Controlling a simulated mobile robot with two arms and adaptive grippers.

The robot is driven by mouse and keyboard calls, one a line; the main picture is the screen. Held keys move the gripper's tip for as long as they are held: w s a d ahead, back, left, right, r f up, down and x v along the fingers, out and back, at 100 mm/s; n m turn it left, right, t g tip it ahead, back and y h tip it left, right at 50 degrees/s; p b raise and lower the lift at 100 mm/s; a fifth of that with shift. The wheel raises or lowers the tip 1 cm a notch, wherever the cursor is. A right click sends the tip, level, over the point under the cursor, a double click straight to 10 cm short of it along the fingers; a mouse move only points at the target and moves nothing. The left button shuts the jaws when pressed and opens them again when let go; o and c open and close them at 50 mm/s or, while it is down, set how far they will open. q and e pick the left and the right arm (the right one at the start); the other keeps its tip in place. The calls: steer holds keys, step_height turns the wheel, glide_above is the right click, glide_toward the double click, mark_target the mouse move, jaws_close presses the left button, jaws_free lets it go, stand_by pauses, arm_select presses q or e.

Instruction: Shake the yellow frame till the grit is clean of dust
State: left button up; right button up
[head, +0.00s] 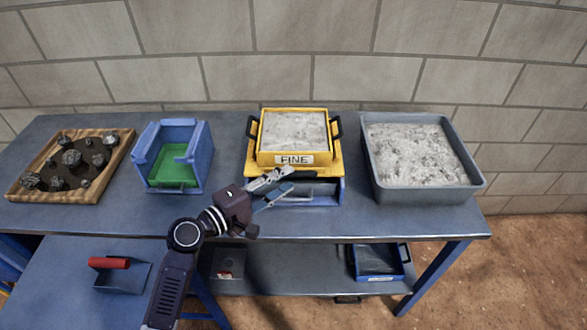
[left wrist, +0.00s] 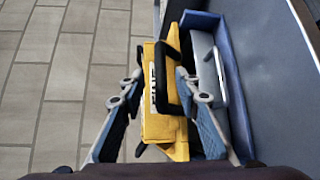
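The yellow frame (head: 293,160), labelled FINE, is filled with pale grey grit (head: 295,131) and has black handles at its sides. It sits level on a blue stand (head: 335,193) at the back of the bench. Whether dust remains in the grit cannot be told. My right gripper is out of view.
A grey tray (head: 473,183) of pale grit stands at right. A blue open bin (head: 206,165) with a green floor and a wooden tray (head: 122,157) of dark rocks stand at left. A red-handled scoop (head: 110,264) and a blue tray (head: 378,262) lie lower down.

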mark_target(291, 176)
arm_select(q)
steer(key=x, duration=0.4)
steer(key=shift+a, duration=0.1)
steer(key=shift+w, duration=0.2)
steer(key=shift+d+f, duration=0.1)
steer(key=shift+d, duration=0.2)
steer(key=shift+w, duration=0.1)
steer(key=c, duration=0.5)
jaws_close()
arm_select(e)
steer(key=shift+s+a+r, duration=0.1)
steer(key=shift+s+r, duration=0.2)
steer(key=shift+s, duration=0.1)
